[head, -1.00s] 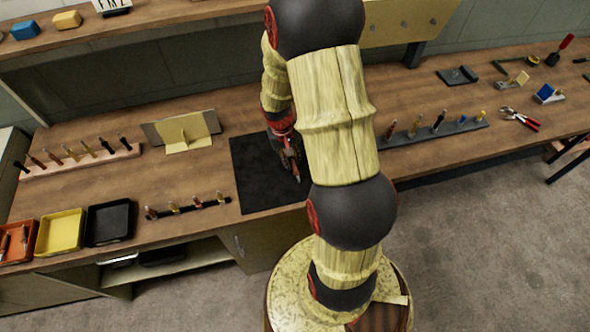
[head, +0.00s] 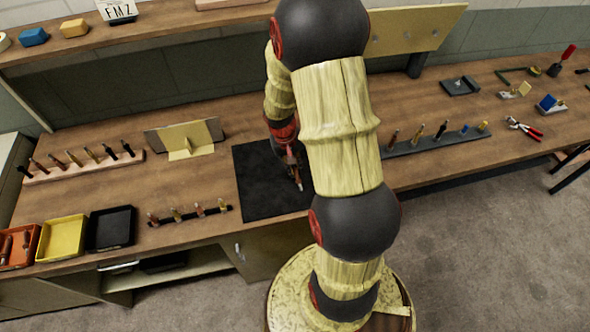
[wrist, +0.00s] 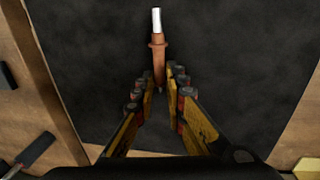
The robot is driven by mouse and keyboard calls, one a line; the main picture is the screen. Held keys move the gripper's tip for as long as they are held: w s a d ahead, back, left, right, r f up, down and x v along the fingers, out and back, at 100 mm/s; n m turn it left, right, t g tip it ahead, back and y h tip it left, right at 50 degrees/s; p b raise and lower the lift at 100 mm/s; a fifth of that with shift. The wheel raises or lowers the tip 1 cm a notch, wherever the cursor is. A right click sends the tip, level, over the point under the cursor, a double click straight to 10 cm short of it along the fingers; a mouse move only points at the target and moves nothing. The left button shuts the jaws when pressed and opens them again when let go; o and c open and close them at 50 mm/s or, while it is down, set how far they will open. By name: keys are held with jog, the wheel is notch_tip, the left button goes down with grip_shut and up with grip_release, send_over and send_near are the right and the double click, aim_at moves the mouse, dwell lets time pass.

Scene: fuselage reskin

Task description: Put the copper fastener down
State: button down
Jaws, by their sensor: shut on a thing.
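The copper fastener (wrist: 158,60) is between the fingertips of my gripper (wrist: 160,82) in the wrist view, with its silvery pin pointing away from the gripper. My gripper (head: 293,168) is shut on it. In the head view the copper fastener (head: 298,183) shows small, below the gripper and over the black mat (head: 262,200). The mat also fills most of the wrist view (wrist: 230,60). I cannot tell whether the fastener touches the mat.
A dark strip with several fasteners (head: 185,216) lies left of the mat. Further left are black (head: 110,229), yellow (head: 62,238) and orange trays. A wooden rack (head: 85,167) and a grey rack (head: 435,141) hold more fasteners. A tan bracket (head: 185,140) stands behind. The mat is otherwise clear.

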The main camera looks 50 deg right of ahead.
aim_at(298, 181)
jog(key=shift+r, duration=0.5)
jog(key=s+a+r+p, duration=0.3)
jog(key=s+a+r, duration=0.4)
jog(key=s+r, duration=0.4)
jog(key=shift+s+a+r+p, duration=0.2)
jog(key=shift+s+r+p, duration=0.1)
jog(key=shift+s, duration=0.15)
